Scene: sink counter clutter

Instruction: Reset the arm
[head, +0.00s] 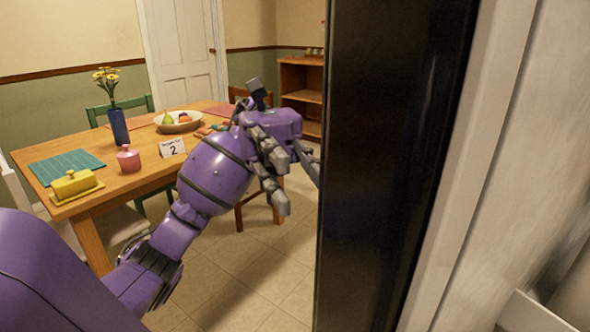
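My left arm, purple with grey joints, comes in from the lower left and reaches out in front of the dining table. My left gripper (299,193) is at the arm's far end, above the tiled floor and just left of a tall black panel. Its grey fingers are spread apart with nothing seen between them. The tip of the farther finger is at the panel's edge; I cannot tell whether it touches. My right gripper is not in view.
The wooden table (122,172) holds a blue vase (118,126), fruit bowl (178,127), pink jar (129,160), number card (172,147) and yellow butter dish (76,184). The black panel (385,170) blocks the right side. Tiled floor (235,285) is clear below the arm.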

